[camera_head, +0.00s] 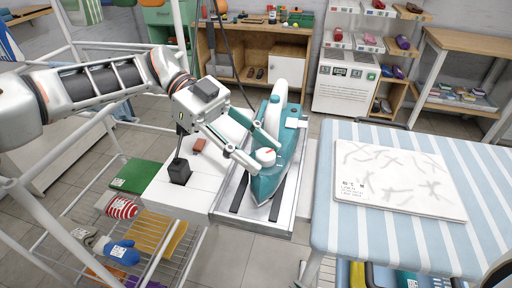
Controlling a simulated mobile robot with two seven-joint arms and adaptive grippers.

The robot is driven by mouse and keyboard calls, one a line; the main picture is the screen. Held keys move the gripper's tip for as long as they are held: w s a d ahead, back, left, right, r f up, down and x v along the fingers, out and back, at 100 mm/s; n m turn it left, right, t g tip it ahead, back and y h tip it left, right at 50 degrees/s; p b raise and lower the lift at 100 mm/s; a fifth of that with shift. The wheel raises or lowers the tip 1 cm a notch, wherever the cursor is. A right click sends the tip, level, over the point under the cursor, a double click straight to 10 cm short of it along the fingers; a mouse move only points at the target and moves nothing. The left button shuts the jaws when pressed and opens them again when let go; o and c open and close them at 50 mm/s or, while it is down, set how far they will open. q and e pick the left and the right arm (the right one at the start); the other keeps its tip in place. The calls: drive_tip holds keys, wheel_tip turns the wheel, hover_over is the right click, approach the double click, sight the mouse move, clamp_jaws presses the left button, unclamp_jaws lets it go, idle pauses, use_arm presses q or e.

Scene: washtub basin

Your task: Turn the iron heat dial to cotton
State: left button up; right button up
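The iron (267,184), teal with a white upper part, rests on a metal tray with dark strips (237,194) at the end of the white board. Its round white heat dial (265,156), with a bit of red, sits on top of the body. My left gripper (267,157) reaches in from the left, its two teal-sided fingers apart with the dial between their tips. I cannot tell whether the tips touch the dial. The dial's markings are too small to read. My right gripper is not in view; only a dark piece shows at the lower right corner.
A striped table (340,232) with a white marked panel (398,181) stands at the right. A white rack with mitts is at the left. Shelves line the back.

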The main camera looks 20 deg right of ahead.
use_arm(q)
drive_tip(key=shift+w, duration=0.15)
drive_tip(key=v, duration=0.7)
drive_tip(key=shift+w+a, duration=0.2)
drive_tip(key=shift+w, duration=0.05)
idle(0.4)
drive_tip(key=shift+s+d+r, duration=0.1)
drive_tip(key=shift+s+r, duration=0.05)
